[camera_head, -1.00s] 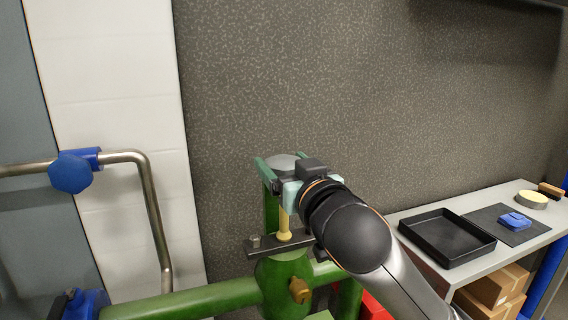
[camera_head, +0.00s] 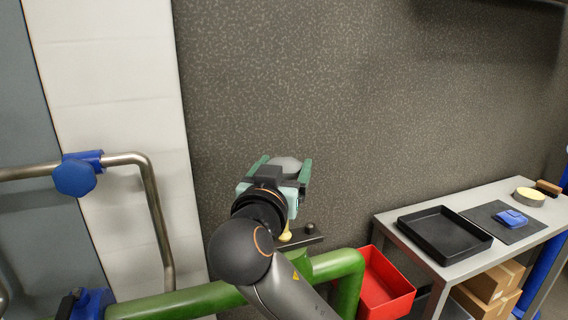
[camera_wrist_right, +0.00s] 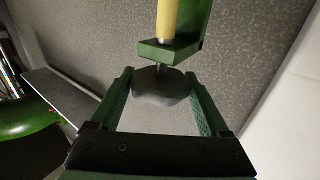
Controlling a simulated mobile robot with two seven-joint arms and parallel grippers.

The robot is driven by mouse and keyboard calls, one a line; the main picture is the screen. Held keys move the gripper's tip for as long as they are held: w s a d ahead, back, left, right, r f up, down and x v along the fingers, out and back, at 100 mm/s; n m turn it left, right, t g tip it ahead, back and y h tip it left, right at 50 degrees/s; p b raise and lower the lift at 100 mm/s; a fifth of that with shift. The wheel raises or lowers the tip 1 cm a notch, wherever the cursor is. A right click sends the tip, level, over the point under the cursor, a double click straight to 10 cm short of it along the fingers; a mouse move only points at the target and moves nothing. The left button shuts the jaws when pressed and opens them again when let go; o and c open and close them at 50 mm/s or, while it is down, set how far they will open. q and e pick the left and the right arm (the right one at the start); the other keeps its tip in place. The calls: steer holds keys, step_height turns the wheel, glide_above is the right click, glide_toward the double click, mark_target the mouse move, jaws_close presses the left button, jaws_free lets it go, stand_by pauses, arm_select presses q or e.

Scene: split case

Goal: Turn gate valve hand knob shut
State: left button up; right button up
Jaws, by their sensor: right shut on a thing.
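The gate valve has a grey rounded hand knob (camera_head: 287,164) at its top, a yellow stem (camera_head: 286,234) below and a green pipe (camera_head: 190,301) at the bottom. My right gripper (camera_head: 284,172) is shut on the knob, with one green finger on each side. In the right wrist view the knob (camera_wrist_right: 163,86) sits between the two fingers of the gripper (camera_wrist_right: 160,100), with a green bracket (camera_wrist_right: 190,45) and the yellow stem beyond. My right arm hides much of the valve body. My left gripper is not in view.
A bent metal pipe (camera_head: 155,210) with a blue knob (camera_head: 75,177) stands at the left. A red bin (camera_head: 388,300) is right of the valve. A grey bench (camera_head: 395,225) at the right holds a black tray (camera_head: 435,238) and a blue object (camera_head: 511,218).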

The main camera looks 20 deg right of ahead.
steer(key=shift+m+g+h, duration=1.1)
steer(key=shift+m+h, duration=0.1)
steer(key=shift+h, duration=0.6)
steer(key=o, duration=1.2)
